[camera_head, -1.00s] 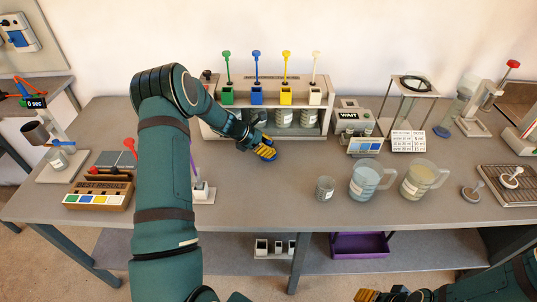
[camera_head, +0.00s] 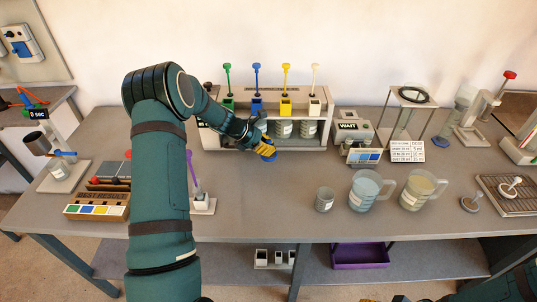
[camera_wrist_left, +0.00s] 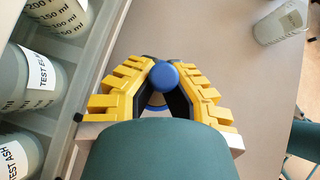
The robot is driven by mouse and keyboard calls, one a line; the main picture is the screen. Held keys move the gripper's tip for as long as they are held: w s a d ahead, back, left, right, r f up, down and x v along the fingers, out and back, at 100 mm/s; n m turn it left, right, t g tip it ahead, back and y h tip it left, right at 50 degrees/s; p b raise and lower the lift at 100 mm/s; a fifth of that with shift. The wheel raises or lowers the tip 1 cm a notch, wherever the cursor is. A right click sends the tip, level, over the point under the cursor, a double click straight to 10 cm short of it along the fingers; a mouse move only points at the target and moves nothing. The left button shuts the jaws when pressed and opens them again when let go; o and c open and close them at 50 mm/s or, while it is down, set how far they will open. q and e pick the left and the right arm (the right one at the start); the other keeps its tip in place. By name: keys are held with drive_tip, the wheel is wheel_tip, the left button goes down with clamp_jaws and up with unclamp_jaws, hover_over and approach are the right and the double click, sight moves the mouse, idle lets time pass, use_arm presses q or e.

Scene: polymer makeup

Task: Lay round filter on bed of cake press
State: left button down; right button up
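My left gripper (camera_head: 266,152) is low over the bench, at the front edge of the grey shelf rack. In the left wrist view its yellow fingers (camera_wrist_left: 164,78) are drawn together around a round blue knob (camera_wrist_left: 165,74); what lies under the knob is mostly hidden. A device with a red-knobbed lever, probably the cake press (camera_head: 478,122), stands at the right back. I cannot pick out the round filter with certainty; a small blue disc (camera_head: 441,142) lies left of that device. Only a sliver of my right gripper (camera_head: 372,300) shows at the bottom edge.
The rack (camera_head: 318,132) holds labelled jars and coloured scoops. A small grey cup (camera_head: 324,199) and two jugs (camera_head: 366,190) (camera_head: 418,190) stand centre right. A wire tray (camera_head: 512,190) is at far right. The front middle of the bench is clear.

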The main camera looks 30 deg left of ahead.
sight(268, 141)
use_arm(q)
wheel_tip(268, 141, up, 13)
drive_tip(key=p, duration=0.2)
drive_tip(key=s+d+f+n+t+y, duration=0.35)
drive_tip(key=d+f+n, duration=0.25)
drive_tip(key=d+f, duration=0.55)
drive_tip(key=s+d+r+n+y, duration=0.3)
drive_tip(key=s+d+r, duration=0.2)
drive_tip(key=s+d, duration=0.3)
drive_tip(key=shift+s+d, duration=0.15)
drive_tip(key=shift+s, duration=0.55)
drive_tip(key=shift+g, duration=0.25)
idle(0.7)
